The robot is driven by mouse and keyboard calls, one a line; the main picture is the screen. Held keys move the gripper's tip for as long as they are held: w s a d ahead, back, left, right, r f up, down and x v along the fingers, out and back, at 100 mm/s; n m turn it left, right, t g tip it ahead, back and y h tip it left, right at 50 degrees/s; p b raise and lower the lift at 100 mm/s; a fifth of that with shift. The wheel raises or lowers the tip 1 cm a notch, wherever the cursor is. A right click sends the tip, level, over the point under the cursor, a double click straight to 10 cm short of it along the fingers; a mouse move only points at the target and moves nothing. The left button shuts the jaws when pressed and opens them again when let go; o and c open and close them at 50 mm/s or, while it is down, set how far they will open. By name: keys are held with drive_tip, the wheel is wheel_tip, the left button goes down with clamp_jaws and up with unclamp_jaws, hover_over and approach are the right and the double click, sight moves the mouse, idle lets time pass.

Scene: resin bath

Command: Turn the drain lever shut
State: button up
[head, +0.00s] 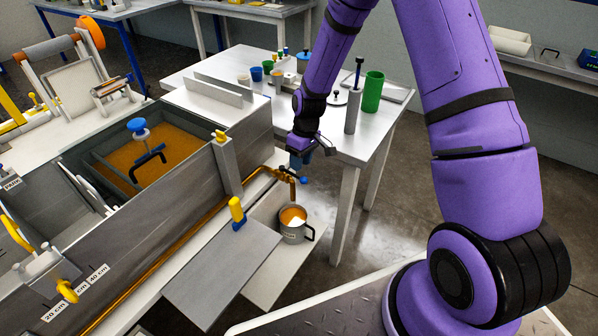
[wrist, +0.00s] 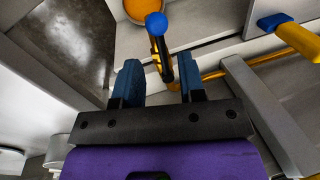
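The drain tap (head: 285,174) sticks out from the end of the resin bath, with the blue knob of its lever (head: 304,180) pointing right. A brown-orange column hangs below the tap over a grey mug (head: 291,234) holding orange resin. My gripper (head: 300,160) is just above the tap. In the wrist view my gripper (wrist: 160,77) is open, its two blue fingers apart. The dark lever with its blue knob (wrist: 156,23) shows in the gap between them and beyond the tips. I cannot tell whether either finger touches it.
The bath (head: 190,185) fills the left, with a yellow-handled clamp (head: 237,211) on its front ledge. A table (head: 340,145) behind my gripper carries a green cup (head: 373,91) and a grey cylinder (head: 353,112). Floor is open right of the mug.

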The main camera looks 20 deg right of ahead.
sight(293, 175)
drive_tip(key=shift+s+a+f, duration=0.15)
drive_tip(key=shift+a+f, duration=0.05)
drive_tip(key=shift+f, duration=0.8)
drive_tip(key=shift+s+a+f, duration=0.1)
drive_tip(key=shift+a+f, duration=0.05)
drive_tip(key=shift+f, duration=0.85)
clamp_jaws()
